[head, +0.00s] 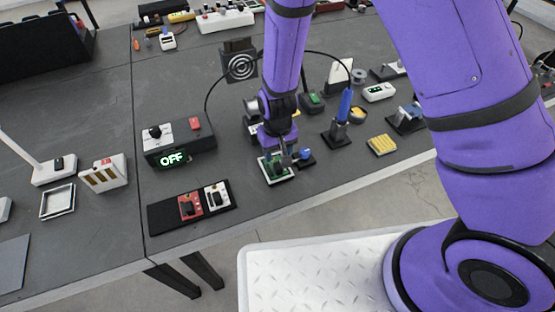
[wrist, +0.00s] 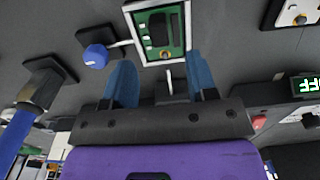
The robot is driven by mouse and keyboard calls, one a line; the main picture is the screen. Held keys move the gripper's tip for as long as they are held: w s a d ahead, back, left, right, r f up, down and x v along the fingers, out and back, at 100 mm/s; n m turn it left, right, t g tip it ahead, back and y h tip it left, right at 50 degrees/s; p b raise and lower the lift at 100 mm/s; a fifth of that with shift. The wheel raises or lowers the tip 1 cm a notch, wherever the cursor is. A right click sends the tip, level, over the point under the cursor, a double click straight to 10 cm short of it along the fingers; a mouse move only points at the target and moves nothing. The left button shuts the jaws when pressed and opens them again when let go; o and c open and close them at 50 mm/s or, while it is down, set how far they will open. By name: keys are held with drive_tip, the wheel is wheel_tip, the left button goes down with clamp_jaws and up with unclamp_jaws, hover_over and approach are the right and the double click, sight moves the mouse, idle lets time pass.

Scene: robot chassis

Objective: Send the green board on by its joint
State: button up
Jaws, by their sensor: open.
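The green board (wrist: 147,38) lies in a white-edged frame (wrist: 188,20) at the top of the wrist view, with a dark block and a small orange-red round part on it. In the head view the green board (head: 270,168) is on the dark table, partly hidden by my gripper (head: 287,154). My gripper also shows in the wrist view (wrist: 162,80), its two blue fingers apart with nothing held between them. The fingertips are close to the frame's near edge; I cannot tell whether they touch it. A blue knob (wrist: 95,56) on a dark base stands beside the board, with a pale rod reaching toward the frame.
A soldering iron with a blue handle (head: 345,105) stands in its holder to the right. A box with a green OFF display (head: 172,158) is at left. A black tray (head: 165,219) holds red and white boards. A yellow sponge (head: 382,145) lies right, near the table edge.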

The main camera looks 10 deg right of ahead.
drive_tip(key=shift+r, duration=1.95)
wheel_tip(320, 180, up, 12)
drive_tip(key=y, duration=0.1)
hover_over(278, 165)
drive_tip(key=w+d, duration=0.2)
drive_tip(key=d, duration=0.2)
drive_tip(key=s+d+r+m+t, duration=0.1)
drive_tip(key=s+d+r, duration=0.1)
drive_tip(key=d+r, duration=0.3)
drive_tip(key=s+d+r+t, duration=0.1)
drive_tip(key=d+r, duration=0.2)
drive_tip(key=r, duration=0.4)
drive_tip(key=s+d+r+m+t, duration=0.1)
drive_tip(key=s+d+r, duration=0.5)
drive_tip(key=s+r, duration=0.1)
drive_tip(key=s+d+r+m+t+h, duration=0.1)
drive_tip(key=s+d+r+t, duration=0.1)
drive_tip(key=s+d+r, duration=0.4)
drive_tip(key=shift+s+d+r, duration=0.2)
drive_tip(key=shift+s+r, duration=0.4)
drive_tip(key=shift+s, duration=1.6)
